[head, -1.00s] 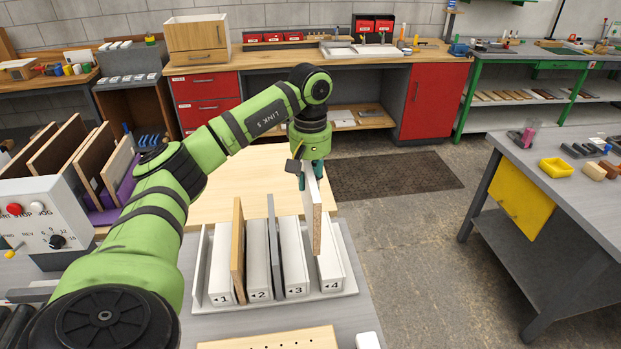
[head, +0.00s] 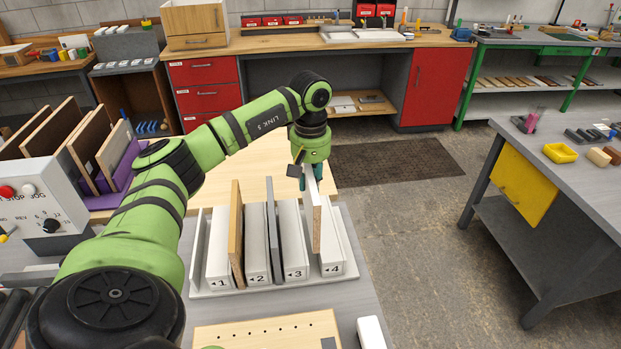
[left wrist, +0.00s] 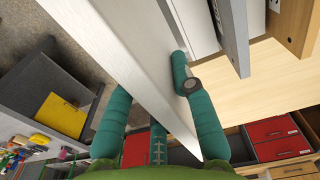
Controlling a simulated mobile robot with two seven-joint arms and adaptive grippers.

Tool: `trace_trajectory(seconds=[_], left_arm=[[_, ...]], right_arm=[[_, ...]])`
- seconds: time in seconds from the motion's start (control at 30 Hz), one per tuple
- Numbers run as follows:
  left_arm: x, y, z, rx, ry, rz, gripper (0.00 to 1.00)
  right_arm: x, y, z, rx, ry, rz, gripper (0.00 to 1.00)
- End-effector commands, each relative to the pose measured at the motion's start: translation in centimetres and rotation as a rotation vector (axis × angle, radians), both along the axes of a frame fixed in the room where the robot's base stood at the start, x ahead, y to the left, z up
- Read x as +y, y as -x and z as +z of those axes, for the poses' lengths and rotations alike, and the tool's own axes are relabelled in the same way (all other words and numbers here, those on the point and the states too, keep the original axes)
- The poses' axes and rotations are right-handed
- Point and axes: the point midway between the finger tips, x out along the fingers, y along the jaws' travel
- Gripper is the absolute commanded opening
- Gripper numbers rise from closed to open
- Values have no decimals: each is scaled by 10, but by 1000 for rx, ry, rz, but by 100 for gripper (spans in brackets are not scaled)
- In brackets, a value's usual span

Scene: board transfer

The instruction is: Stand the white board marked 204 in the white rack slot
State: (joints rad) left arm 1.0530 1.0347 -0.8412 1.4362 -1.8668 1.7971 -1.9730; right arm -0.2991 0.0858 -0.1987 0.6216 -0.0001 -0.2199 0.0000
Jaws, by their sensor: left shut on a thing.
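My left gripper (head: 309,178) is shut on the top of a white board (head: 314,222). The board hangs upright over the gap between dividers 3 and 4 of the white rack (head: 225,288). Its lower near corner shows above the rack's base; how deep it sits in the slot I cannot tell. In the left wrist view the white board (left wrist: 125,60) lies between my gripper's teal fingers (left wrist: 155,100). No 204 mark is legible. My right gripper is not in view.
A wooden board (head: 236,235) stands between dividers 1 and 2. A grey board (head: 273,232) stands between 2 and 3. A holed wooden plate (head: 262,333) and a white block (head: 371,333) lie in front. A control box (head: 40,200) is at left.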

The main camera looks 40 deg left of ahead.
Motion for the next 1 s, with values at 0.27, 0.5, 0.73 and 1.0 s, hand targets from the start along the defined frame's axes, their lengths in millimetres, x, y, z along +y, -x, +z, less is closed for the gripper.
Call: trace_trajectory(seconds=[0.27, 0.5, 0.73, 1.0], left_arm=[[0, 0, -21, -3, 0, 1, 0], [1, 0, -40, -1, 0, 1, 0], [1, 0, -58, -1, 0, 1, 0], [1, 0, -79, -3, 0, 1, 0]], right_arm=[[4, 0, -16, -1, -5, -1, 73], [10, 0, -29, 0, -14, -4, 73], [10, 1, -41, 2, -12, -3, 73], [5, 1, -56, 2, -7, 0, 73]])
